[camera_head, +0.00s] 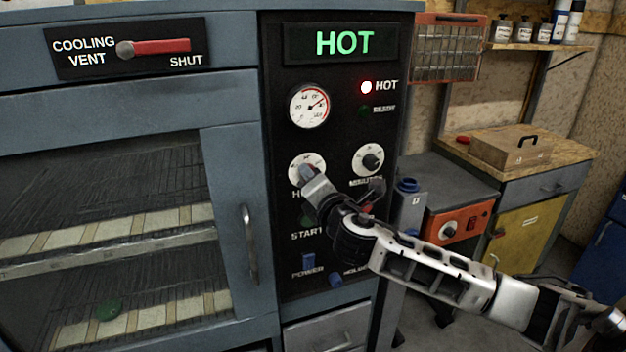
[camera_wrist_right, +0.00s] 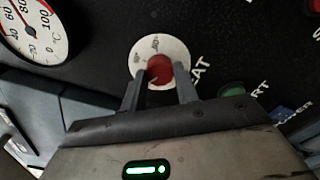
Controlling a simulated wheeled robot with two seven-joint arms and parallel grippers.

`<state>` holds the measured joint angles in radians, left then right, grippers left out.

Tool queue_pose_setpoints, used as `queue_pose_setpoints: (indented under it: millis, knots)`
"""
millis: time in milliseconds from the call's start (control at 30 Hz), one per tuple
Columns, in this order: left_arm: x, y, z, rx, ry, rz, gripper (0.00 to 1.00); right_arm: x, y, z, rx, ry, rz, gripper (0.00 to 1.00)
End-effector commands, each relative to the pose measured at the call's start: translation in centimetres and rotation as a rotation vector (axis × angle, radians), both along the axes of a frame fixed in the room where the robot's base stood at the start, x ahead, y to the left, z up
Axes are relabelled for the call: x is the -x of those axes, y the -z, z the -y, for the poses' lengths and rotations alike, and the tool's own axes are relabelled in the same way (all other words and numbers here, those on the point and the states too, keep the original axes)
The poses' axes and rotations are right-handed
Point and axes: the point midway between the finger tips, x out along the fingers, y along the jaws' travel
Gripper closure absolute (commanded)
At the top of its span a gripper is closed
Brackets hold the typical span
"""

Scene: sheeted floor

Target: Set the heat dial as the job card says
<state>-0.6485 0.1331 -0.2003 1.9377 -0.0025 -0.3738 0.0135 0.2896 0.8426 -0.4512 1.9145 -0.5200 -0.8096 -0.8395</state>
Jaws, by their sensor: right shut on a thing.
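The heat dial (camera_head: 296,162) is a white round plate with a scale on the black control panel. In the right wrist view its red knob (camera_wrist_right: 159,68) sits between the two fingers of my right gripper (camera_wrist_right: 158,88). In the head view my right gripper (camera_head: 307,176) covers the knob and part of the label below. The right gripper is shut on the knob. The dial's exact setting cannot be read. The display (camera_head: 345,43) reads HOT in green. I see no readable job card. My left gripper is not in view.
The minutes dial (camera_head: 367,160) is right of the heat dial, and a temperature gauge (camera_head: 309,105) is above it. A red HOT lamp (camera_head: 366,87) is lit. The cooling vent lever (camera_head: 160,47) points to SHUT. A door handle (camera_head: 249,245) stands out at the left.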

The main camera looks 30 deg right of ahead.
Motion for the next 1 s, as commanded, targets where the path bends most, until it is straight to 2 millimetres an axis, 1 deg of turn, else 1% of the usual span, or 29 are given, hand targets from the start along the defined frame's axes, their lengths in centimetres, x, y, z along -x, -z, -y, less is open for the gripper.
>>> queue_pose_setpoints:
  millis: [300,333,367,400,667,767,867,967,1000]
  knots:
    - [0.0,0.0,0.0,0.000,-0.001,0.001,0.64,0.0,0.1,0.0,0.004,-0.001,-0.003,0.93]
    - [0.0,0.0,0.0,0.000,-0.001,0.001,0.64,0.0,0.1,0.0,0.004,-0.001,-0.003,0.62]
    - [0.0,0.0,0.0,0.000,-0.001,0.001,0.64,0.0,0.1,0.0,0.004,-0.001,-0.003,0.53]
    - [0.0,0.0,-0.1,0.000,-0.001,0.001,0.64,0.0,0.1,0.0,0.003,-0.001,-0.003,0.48]
    - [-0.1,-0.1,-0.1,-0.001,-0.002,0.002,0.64,0.1,0.1,0.0,0.003,-0.001,-0.001,0.48]
    - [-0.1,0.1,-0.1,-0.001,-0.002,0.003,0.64,0.6,0.2,-0.1,0.003,0.000,-0.002,0.48]
    - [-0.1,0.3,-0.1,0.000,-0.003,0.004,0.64,1.8,0.3,-0.5,0.003,-0.002,-0.003,0.48]
    - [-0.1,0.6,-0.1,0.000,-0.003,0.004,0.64,3.8,0.4,-0.9,0.004,-0.003,-0.004,0.48]
    - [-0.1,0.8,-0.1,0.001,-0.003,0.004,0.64,4.8,0.4,-1.2,0.005,-0.004,-0.004,0.48]
